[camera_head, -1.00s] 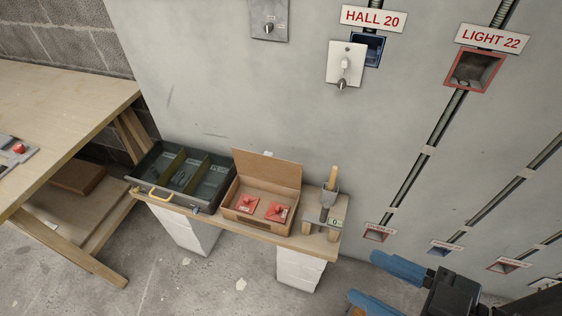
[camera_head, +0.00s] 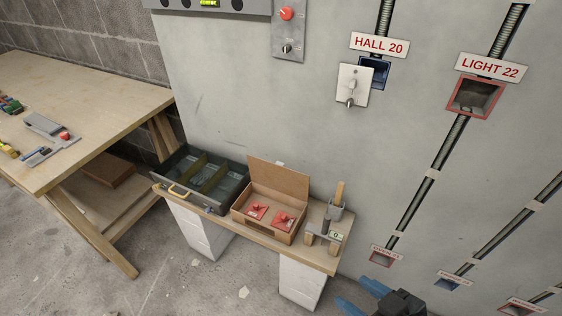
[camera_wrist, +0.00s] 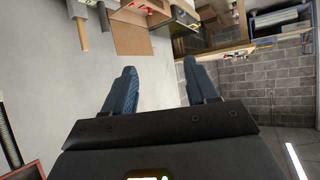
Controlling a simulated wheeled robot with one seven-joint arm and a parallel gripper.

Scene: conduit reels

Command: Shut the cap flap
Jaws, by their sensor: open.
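A cardboard box (camera_head: 268,226) on the low plank shelf has its brown flap (camera_head: 280,182) standing up, open. Two red pieces (camera_head: 283,222) with knobs show in it; I take this as the cap flap, though no label confirms it. The flap also shows in the wrist view (camera_wrist: 131,40), above the fingertips in the picture. My gripper (camera_head: 357,291) is at the bottom edge of the head view, right of the box and apart from it. In the wrist view its two blue fingers (camera_wrist: 160,65) are spread with nothing between them.
A green compartment tray (camera_head: 205,183) stands left of the box. A holder with a wooden-handled tool (camera_head: 337,205) stands right of it. A white plate with a knob (camera_head: 352,85) hangs by the HALL 20 box (camera_head: 375,73). A workbench (camera_head: 75,100) is at left.

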